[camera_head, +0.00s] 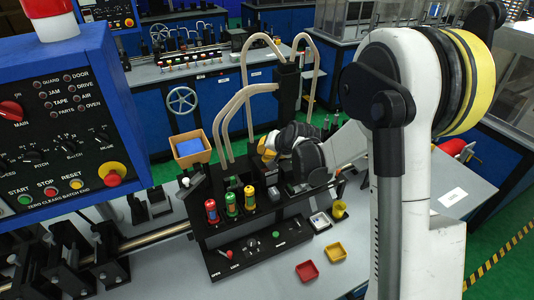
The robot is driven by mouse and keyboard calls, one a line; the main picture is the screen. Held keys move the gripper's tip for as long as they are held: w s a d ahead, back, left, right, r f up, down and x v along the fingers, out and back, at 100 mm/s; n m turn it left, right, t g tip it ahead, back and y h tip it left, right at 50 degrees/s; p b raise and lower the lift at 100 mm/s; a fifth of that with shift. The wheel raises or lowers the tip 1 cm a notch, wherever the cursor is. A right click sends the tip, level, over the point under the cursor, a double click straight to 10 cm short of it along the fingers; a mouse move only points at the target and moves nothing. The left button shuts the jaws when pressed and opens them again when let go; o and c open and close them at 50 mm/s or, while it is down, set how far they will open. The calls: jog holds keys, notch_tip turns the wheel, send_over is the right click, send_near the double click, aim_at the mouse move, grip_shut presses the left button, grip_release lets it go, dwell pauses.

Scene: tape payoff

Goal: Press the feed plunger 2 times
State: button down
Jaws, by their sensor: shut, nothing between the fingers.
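The black tape payoff unit (262,245) stands on the grey bench in the middle of the view. Its front panel has a red-tipped knob (228,254), a pale round knob (251,243) and a green button (276,234). I cannot tell which part is the feed plunger. The wrist end of my arm, black and white with a yellow band, is above the right part of the unit. My gripper (301,183) points down there and is shut and empty. Its fingertips are hard to make out, and I cannot tell whether they touch anything.
A blue control box (60,120) fills the upper left.

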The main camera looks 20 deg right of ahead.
jog(key=shift+r, duration=0.1)
jog(key=shift+r+p, duration=0.9)
jog(key=shift+r, duration=0.7)
notch_tip(320, 180, up, 5)
jog(key=p, duration=0.3)
dwell(0.4)
